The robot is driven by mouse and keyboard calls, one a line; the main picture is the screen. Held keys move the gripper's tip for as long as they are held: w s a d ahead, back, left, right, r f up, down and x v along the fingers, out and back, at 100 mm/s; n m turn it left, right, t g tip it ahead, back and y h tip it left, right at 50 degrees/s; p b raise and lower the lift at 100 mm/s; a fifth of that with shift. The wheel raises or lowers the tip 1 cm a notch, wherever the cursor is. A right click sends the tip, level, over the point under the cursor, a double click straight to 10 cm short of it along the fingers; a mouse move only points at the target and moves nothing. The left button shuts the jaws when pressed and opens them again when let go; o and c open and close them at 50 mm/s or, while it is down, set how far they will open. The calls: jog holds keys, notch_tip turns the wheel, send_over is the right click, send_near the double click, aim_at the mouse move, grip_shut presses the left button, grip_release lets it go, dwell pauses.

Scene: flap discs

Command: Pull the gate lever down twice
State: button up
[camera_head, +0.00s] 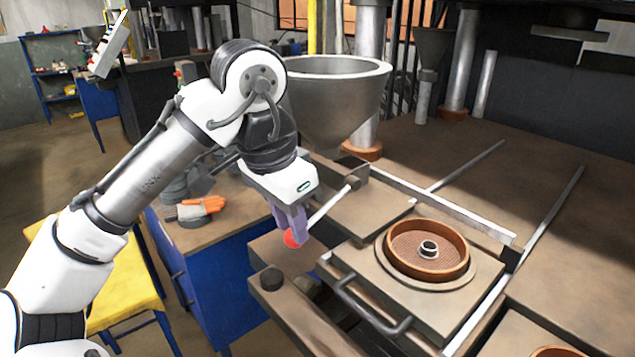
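The gate lever (331,206) is a pale rod with a red ball knob (291,239) at its lower left end. Its upper right end meets a dark block under the large grey metal hopper (335,95). The lever slants down to the left. My gripper (291,232) reaches down from the white arm, with its purple fingers at the red knob. The fingers partly cover the knob, so I cannot tell whether they are closed on it or only beside it.
An orange-brown round mould (428,250) sits on a square plate with a dark handle (370,308), right of the lever. A blue cabinet (222,283) with orange-and-grey gloves (201,208) on top stands to the left. A yellow stool (128,288) is at lower left.

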jog(key=shift+r+p, duration=3)
jog(key=shift+r+b, duration=0.35)
jog(key=shift+r, duration=1.95)
